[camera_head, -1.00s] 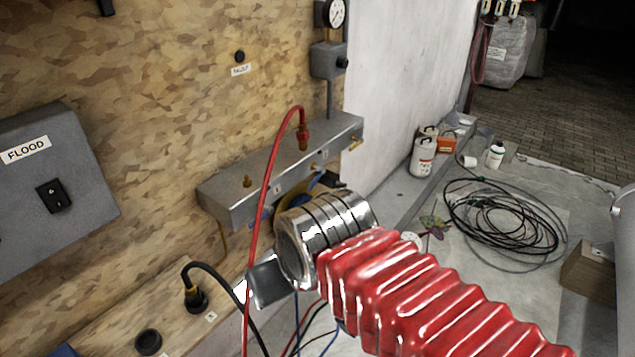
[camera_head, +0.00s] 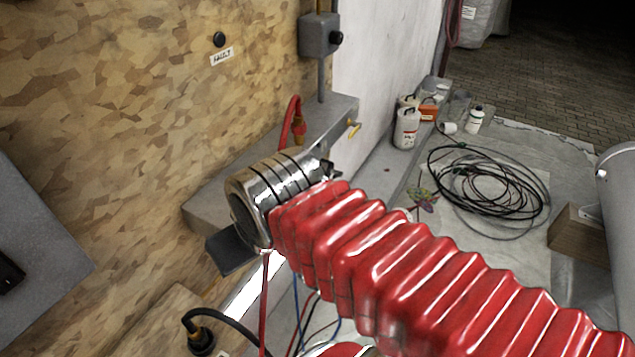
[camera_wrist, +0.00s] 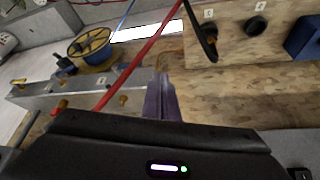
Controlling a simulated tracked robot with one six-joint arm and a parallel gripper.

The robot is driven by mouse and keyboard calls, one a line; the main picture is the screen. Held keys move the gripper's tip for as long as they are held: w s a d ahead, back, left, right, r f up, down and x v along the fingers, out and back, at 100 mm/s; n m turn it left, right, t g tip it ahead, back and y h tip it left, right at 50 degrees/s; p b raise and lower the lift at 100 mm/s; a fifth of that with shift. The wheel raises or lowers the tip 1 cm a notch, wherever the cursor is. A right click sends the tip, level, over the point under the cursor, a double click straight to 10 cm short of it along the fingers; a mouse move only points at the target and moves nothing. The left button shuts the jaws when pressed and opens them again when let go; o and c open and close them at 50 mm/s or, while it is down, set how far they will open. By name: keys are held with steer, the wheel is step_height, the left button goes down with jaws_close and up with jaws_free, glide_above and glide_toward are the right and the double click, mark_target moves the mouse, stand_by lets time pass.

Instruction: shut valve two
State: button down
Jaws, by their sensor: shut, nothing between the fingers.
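The grey manifold (camera_head: 205,205) runs along the wooden wall, partly hidden behind my arm. A yellow valve handle (camera_head: 353,127) shows at its right end. A red hose (camera_head: 295,110) meets a brass fitting on it. In the wrist view the manifold (camera_wrist: 85,97) lies to the left, with a brass fitting (camera_wrist: 123,100) near the fingers and the yellow handle (camera_wrist: 18,82) at its far end. Its number labels are too small to read, so I cannot tell which valve is two. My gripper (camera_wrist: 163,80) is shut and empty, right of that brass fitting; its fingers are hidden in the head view.
The red hose (camera_wrist: 140,62) crosses close to my fingers. A yellow cable reel (camera_wrist: 90,46) stands beyond the manifold. Black plugs and sockets (camera_wrist: 256,26) sit on a wooden board. A coiled black cable (camera_head: 485,185), bottles and a wooden block (camera_head: 578,230) lie on the sheeted floor.

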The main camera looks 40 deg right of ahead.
steer(key=shift+w, duration=0.2)
stand_by(0.3)
steer(key=d+f+m+g+y, duration=0.2)
steer(key=d+f+m+y, duration=0.4)
steer(key=d+f+m, duration=1.1)
steer(key=w+d+m+t+h, duration=0.1)
steer(key=w+d+m+t, duration=0.1)
steer(key=d, duration=0.4)
steer(key=w+d+f+m+t+h, duration=0.1)
steer(key=w+d+m+t, duration=0.1)
steer(key=d+m+t, duration=0.3)
steer(key=w+d+m+t+h, duration=0.1)
steer(key=w+d+m+t, duration=0.2)
steer(key=d, duration=0.3)
steer(key=shift+d+f+m+t, duration=0.2)
steer(key=shift+d+m+t, duration=0.15)
steer(key=shift+m, duration=0.45)
